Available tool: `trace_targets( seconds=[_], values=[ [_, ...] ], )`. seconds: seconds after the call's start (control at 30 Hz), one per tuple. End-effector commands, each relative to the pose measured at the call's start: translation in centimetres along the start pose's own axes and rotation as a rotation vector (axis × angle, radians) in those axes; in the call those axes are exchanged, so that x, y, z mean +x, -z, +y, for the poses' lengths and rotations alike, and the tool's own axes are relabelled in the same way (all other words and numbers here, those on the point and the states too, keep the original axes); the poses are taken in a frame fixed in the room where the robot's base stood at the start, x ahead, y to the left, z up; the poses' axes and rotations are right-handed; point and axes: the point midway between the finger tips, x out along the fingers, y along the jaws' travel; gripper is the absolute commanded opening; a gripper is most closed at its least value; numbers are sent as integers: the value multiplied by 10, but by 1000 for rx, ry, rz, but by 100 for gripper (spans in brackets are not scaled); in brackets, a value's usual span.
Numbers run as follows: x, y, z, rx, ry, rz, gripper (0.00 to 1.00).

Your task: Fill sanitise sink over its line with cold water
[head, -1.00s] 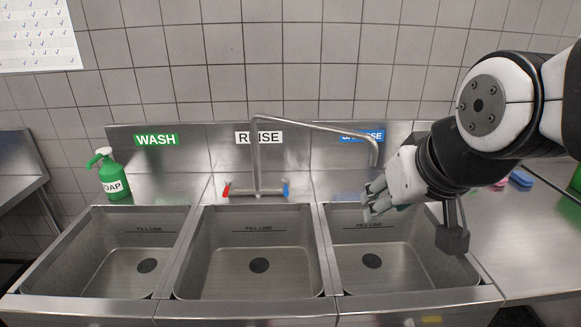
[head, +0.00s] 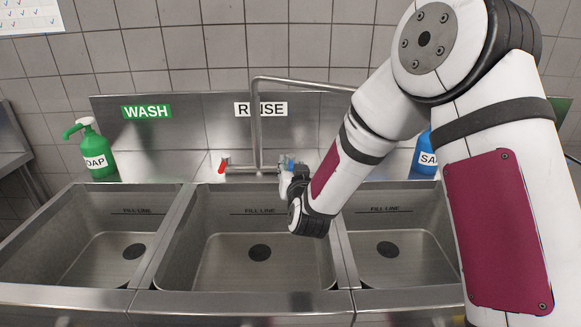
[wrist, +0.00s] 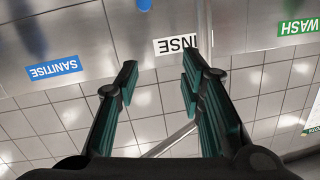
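The sanitise sink (head: 395,217) is the right basin in the head view, with a fill line on its back wall and a dark drain; no water shows in it. My arm covers its right part. The tap (head: 258,130) stands behind the middle sink, its spout running right behind my arm. It has a red handle (head: 222,166) at left and a blue handle (head: 290,163) at right. My gripper (head: 287,180) is by the blue handle; contact cannot be told. In the wrist view its green-padded fingers (wrist: 160,78) are apart with nothing between them. The SANITISE sign (wrist: 54,67) shows there, upside down.
The rinse sink (head: 260,225) and wash sink (head: 90,220) show no water. A green soap bottle (head: 95,155) stands at the left back. A blue bottle (head: 425,158) stands behind the sanitise sink, partly covered by my arm. The tiled wall is close behind.

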Motion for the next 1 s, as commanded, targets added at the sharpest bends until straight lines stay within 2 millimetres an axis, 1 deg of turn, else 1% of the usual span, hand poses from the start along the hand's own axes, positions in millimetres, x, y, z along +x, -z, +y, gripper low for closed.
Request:
trace_targets(
  seconds=[0.03, 0.1, 0.2, 0.3, 0.43, 0.57, 1.0],
  values=[
    [10, -24, 3, 11, -15, 21, 36],
    [17, -41, 5, 24, -36, 62, 36],
    [22, -59, 9, 34, -63, 107, 36],
    [23, -68, 12, 39, -81, 135, 36],
    [26, -70, 13, 41, -90, 149, 36],
    [40, -67, 15, 42, -91, 152, 36],
    [122, -55, 23, 42, -90, 151, 36]
  ],
)
